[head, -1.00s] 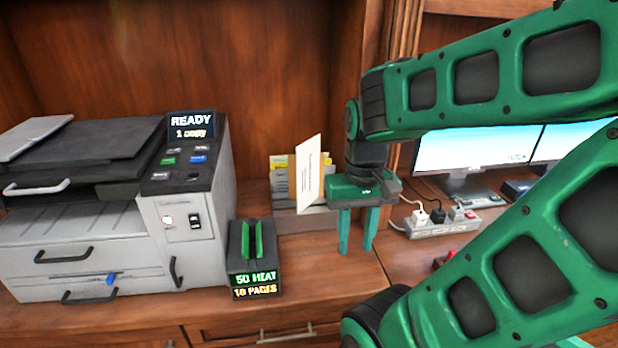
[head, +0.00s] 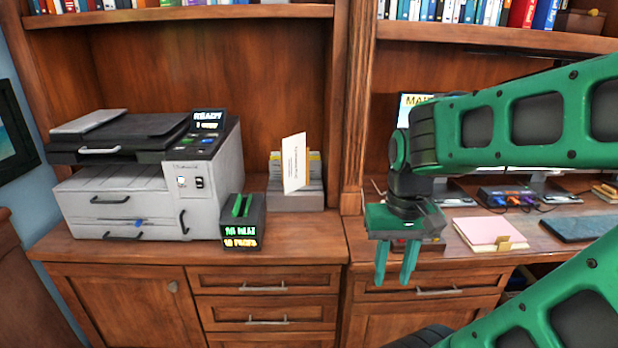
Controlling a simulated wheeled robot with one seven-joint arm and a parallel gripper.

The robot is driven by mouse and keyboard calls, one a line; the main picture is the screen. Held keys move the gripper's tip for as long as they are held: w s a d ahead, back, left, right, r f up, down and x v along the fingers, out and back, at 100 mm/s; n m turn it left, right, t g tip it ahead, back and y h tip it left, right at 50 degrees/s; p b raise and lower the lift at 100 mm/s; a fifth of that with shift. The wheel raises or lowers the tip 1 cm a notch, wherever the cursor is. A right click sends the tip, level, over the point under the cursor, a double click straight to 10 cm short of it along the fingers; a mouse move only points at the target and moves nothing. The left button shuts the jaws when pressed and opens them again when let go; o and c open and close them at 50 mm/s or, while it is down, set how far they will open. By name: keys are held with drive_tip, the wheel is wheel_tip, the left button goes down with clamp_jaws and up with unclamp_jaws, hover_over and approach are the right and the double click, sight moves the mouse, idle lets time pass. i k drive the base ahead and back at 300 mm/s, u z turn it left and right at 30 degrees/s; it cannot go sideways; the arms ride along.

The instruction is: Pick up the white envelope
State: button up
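The white envelope (head: 293,163) stands upright, slightly tilted, in a grey sorter (head: 297,202) on the wooden counter, right of the printer. Thin dark lines show on its face. Yellow-tabbed papers stand behind it in the same sorter. My gripper (head: 395,282) points down with its two green fingers apart and nothing between them. In the picture it is to the right of and lower than the envelope, clear of it, in front of the right-hand counter.
A grey printer (head: 140,185) and a small dark device (head: 244,222) with green slots stand left of the sorter. A wooden divider (head: 357,110) rises between the bays. A pink paper stack (head: 488,233) and monitors are on the right. Counter front by the sorter is clear.

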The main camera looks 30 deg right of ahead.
sight(294, 147)
drive_tip(key=z, duration=0.15)
drive_tip(key=k, duration=0.1)
drive_tip(key=z, duration=1.05)
drive_tip(key=i, duration=0.5)
